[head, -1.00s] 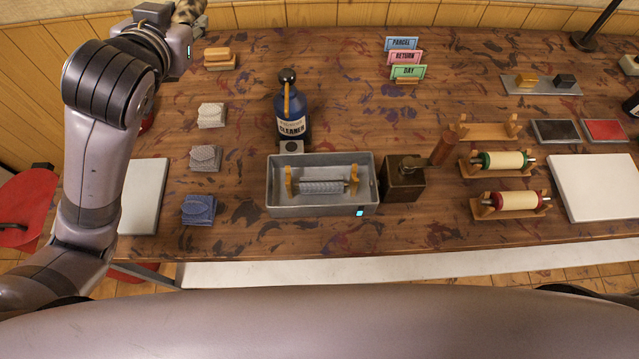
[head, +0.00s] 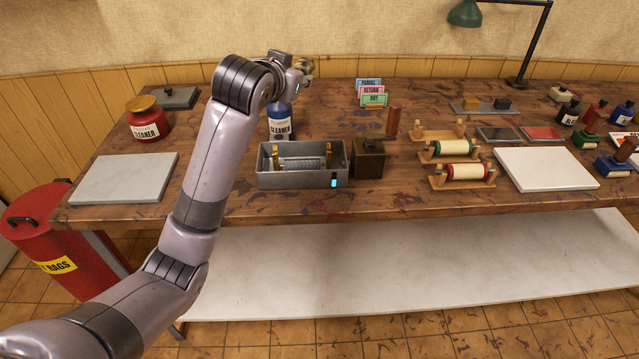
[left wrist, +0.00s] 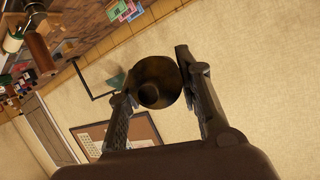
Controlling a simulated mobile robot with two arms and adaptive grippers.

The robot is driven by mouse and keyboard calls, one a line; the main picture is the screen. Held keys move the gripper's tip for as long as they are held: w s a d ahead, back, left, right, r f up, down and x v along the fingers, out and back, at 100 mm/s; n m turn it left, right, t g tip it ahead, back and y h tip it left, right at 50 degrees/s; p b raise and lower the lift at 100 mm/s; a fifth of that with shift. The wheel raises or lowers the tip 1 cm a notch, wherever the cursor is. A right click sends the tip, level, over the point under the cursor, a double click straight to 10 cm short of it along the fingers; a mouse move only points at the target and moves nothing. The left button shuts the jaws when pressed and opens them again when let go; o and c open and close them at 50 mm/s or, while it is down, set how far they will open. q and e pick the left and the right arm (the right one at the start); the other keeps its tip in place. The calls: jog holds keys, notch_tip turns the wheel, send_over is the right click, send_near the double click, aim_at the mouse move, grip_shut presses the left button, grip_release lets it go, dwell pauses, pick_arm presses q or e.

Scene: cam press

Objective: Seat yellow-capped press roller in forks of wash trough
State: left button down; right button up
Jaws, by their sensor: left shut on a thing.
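The grey wash trough (head: 268,179) stands near the table's front edge in the head view. Two wooden forks (head: 329,153) rise inside it, with a grey ribbed roller (head: 302,164) low between them. My left gripper (head: 303,67) is raised above the table, behind the trough and above the blue cleaner bottle. In the left wrist view it is shut on a round, dark yellow-brown thing (left wrist: 157,82) with a knob at its centre, seen end-on. It looks like the yellow-capped roller in shadow; its length is mostly hidden. My right gripper is out of view.
The blue cleaner bottle (head: 280,123) stands close behind the trough, partly hidden by my arm. Further right are an empty wooden stand (head: 438,134), a green-capped roller (head: 455,148) and a red-capped roller (head: 465,171).

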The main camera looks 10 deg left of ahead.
pick_arm(q)
jog(key=f, duration=2)
jog(key=shift+w+f, duration=0.15)
jog(key=shift+w, duration=0.1)
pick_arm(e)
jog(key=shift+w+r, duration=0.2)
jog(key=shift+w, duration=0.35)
pick_arm(q)
jog(key=shift+f, duration=0.1)
jog(key=c, duration=1.4)
grip_release()
jog(key=shift+f, duration=0.1)
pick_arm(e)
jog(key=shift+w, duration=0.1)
